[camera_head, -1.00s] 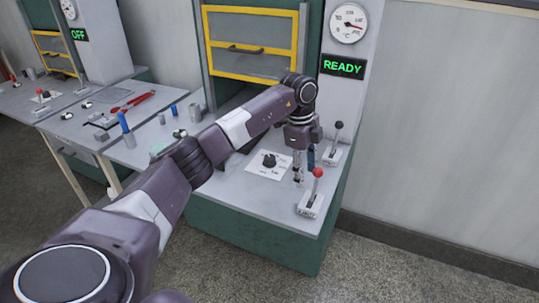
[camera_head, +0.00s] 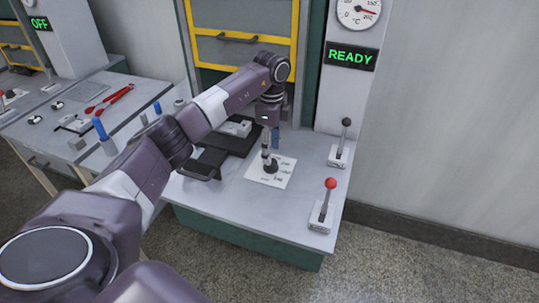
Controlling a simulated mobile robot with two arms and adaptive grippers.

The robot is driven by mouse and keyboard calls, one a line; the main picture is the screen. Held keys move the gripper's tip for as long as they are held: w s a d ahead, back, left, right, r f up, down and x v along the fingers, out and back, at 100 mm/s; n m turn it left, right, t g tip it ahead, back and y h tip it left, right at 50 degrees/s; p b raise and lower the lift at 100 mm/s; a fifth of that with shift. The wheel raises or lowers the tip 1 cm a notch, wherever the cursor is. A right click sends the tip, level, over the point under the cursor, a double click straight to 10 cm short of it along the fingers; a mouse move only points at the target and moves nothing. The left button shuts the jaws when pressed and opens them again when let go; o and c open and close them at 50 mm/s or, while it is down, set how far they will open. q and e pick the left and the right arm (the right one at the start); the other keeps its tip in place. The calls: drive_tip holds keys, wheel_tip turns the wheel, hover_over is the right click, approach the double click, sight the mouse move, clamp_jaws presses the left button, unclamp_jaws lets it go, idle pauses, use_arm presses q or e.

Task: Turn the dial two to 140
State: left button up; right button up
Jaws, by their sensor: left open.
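The dial is a dark round knob (camera_head: 271,168) on a white square plate (camera_head: 259,180) with small printed marks, on the grey bench top. The marks are too small to read. My left gripper (camera_head: 269,158) points down right at the knob, with its open fingers at or just above it. I cannot tell whether the fingers touch the knob, which they partly cover. My right gripper is not in view.
A red-knobbed lever (camera_head: 329,196) and a black-knobbed lever (camera_head: 344,140) stand right of the dial. A green READY display (camera_head: 350,56) and a round gauge (camera_head: 359,13) are behind.

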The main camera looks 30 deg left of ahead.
use_arm(q)
wheel_tip(320, 180, down, 4)
drive_tip(key=shift+r+p, duration=0.2)
drive_tip(key=shift+p, duration=0.1)
drive_tip(key=shift+a+f, duration=0.1)
drive_tip(key=shift+f, duration=0.35)
drive_tip(key=shift+c, duration=0.8)
drive_tip(key=c, duration=0.8)
drive_tip(key=shift+c, duration=1)
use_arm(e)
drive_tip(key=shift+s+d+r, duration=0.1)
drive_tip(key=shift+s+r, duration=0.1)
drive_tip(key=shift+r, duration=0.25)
